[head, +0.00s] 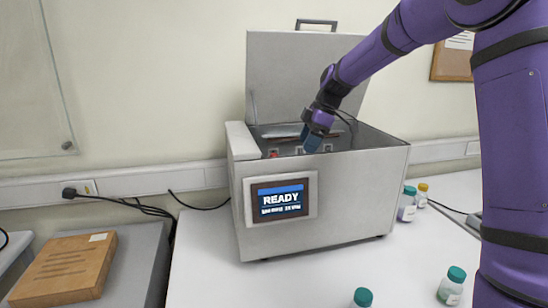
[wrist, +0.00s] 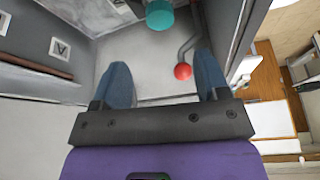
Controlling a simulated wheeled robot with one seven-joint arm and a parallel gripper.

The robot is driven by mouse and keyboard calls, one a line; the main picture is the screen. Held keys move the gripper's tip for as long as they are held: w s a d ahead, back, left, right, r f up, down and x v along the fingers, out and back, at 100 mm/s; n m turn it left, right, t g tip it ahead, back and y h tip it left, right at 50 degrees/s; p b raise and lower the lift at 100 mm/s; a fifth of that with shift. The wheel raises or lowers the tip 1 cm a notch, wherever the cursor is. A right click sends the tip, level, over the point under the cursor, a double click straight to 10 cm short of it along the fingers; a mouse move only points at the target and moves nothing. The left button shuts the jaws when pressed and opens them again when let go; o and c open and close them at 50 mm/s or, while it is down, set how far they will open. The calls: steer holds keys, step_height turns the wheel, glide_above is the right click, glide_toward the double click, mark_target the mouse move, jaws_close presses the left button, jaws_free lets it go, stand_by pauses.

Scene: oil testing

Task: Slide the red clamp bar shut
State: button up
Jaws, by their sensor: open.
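The clamp bar shows in the wrist view as a grey bent rod ending in a red ball knob (wrist: 183,71). A small red part, likely the same knob, shows at the front left inside the machine in the head view (head: 273,155). My gripper (wrist: 163,70) is open and empty, its two blue fingers wide apart. The knob appears between the fingertips, closer to the right one; I cannot tell whether they touch. A teal cap (wrist: 160,15) lies just beyond. In the head view my gripper (head: 312,145) reaches down into the open machine.
The grey testing machine (head: 370,170) has its lid (head: 300,75) raised and its screen (head: 280,199) reads READY. Its inner wall with an "A" label (wrist: 60,49) is at the left in the wrist view. Capped bottles (head: 452,287) stand on the white table (head: 205,270).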

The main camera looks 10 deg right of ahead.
stand_by(0.4)
steer(key=shift+c, duration=0.9)
steer(key=n+t+h, duration=0.1)
steer(key=n+h, duration=0.3)
glide_toward(275, 154)
steer(key=f, duration=0.3)
steer(key=w+f, duration=0.1)
steer(key=f, duration=0.3)
steer(key=w+f, duration=0.1)
steer(key=f, duration=0.2)
steer(key=shift+a+f, duration=0.25)
